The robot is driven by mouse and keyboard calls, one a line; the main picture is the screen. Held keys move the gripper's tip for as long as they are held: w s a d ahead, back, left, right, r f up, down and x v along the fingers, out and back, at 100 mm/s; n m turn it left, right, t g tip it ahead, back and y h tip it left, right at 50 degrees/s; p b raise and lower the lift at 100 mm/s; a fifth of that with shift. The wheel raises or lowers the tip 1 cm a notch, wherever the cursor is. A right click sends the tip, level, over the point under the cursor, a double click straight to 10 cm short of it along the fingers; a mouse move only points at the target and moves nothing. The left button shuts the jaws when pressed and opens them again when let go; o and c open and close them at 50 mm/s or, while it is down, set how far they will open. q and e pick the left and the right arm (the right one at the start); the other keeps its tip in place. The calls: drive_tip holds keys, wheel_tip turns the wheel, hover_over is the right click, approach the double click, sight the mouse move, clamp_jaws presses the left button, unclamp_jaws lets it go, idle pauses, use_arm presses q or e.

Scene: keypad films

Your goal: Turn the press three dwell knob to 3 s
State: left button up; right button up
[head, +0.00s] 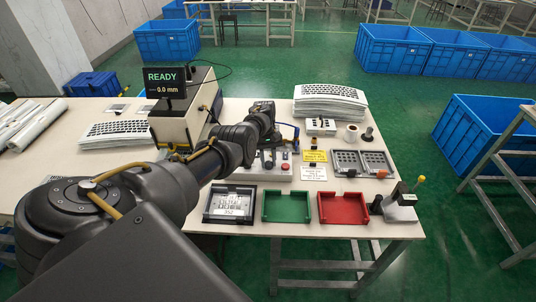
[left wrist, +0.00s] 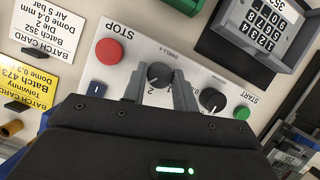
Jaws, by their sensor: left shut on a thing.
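The control panel (head: 250,172) lies on the table in the head view, partly hidden by my left arm. In the left wrist view it is a pale panel (left wrist: 150,45) with a red STOP button (left wrist: 109,51), a green START button (left wrist: 242,113) and a black dwell knob (left wrist: 160,73). My left gripper (left wrist: 158,88) has a finger on each side of this knob and is shut on it. The knob bears a light pointer mark; printed numbers beside it are partly hidden by the fingers, so I cannot tell its exact setting. My right gripper is not in view.
A second black knob (left wrist: 211,100) sits close to the right finger. A display reading READY, 0.0 mm (head: 165,83) stands behind my arm. Green (head: 286,220) and red (head: 343,221) trays lie at the table's front. Yellow and white cards lie beside the panel.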

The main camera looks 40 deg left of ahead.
use_arm(q)
drive_tip(key=shift+w+m+g+y+b, duration=0.1)
drive_tip(key=shift+m+g+y+b, duration=0.5)
drive_tip(key=shift+m, duration=1.5)
drive_tip(key=o, duration=1)
